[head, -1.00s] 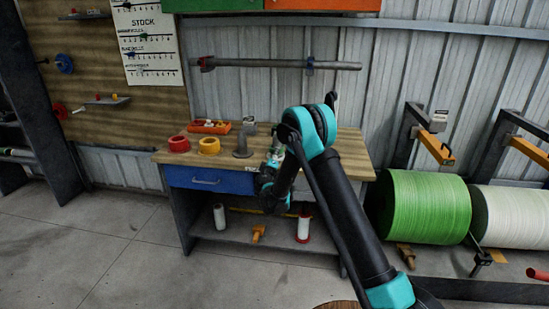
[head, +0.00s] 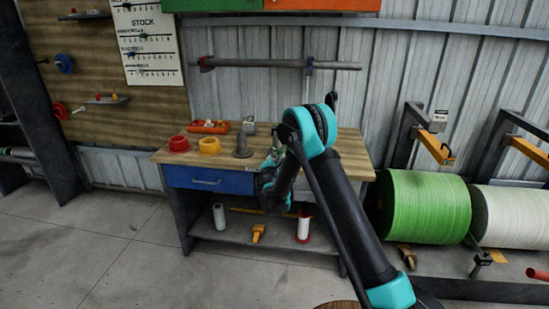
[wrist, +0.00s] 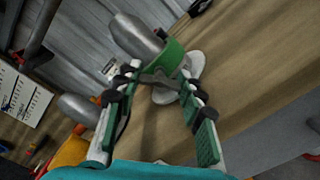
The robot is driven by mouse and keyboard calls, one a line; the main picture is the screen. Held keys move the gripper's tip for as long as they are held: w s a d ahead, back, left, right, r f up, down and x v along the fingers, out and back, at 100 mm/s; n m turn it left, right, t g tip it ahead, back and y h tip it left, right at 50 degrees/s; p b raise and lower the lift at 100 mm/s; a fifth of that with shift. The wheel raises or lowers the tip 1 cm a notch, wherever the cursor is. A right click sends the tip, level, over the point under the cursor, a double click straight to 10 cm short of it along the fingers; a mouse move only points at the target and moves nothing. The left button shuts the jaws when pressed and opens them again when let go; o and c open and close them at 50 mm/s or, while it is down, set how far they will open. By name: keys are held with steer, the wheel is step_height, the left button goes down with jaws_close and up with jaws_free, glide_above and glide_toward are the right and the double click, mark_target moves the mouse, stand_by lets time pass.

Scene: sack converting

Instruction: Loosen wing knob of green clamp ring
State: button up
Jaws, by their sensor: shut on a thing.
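The green clamp ring (wrist: 174,55) sits around a grey metal post (wrist: 136,36) with a pale round base (wrist: 190,72) in the wrist view. A grey wing knob (wrist: 157,78) sticks out from the ring towards me. My gripper (wrist: 159,82), with green pads, is shut on the knob, its fingertips at either side of it.
A second grey post (head: 243,147) stands left of my gripper, beside a yellow ring (head: 209,146) and red ring (head: 178,144). An orange tray (head: 208,127) lies behind them. A green roll (head: 428,207) stands right of the bench.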

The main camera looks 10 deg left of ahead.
steer(key=n, duration=0.4)
steer(key=shift+w+d+n, duration=0.1)
steer(key=shift+n, duration=0.2)
steer(key=n, duration=0.5)
steer(key=shift+n, duration=0.3)
steer(key=n, duration=0.5)
steer(key=shift+a, duration=0.25)
steer(key=shift+n, duration=2.7)
steer(key=o, duration=1.2)
steer(key=shift+c, duration=0.2)
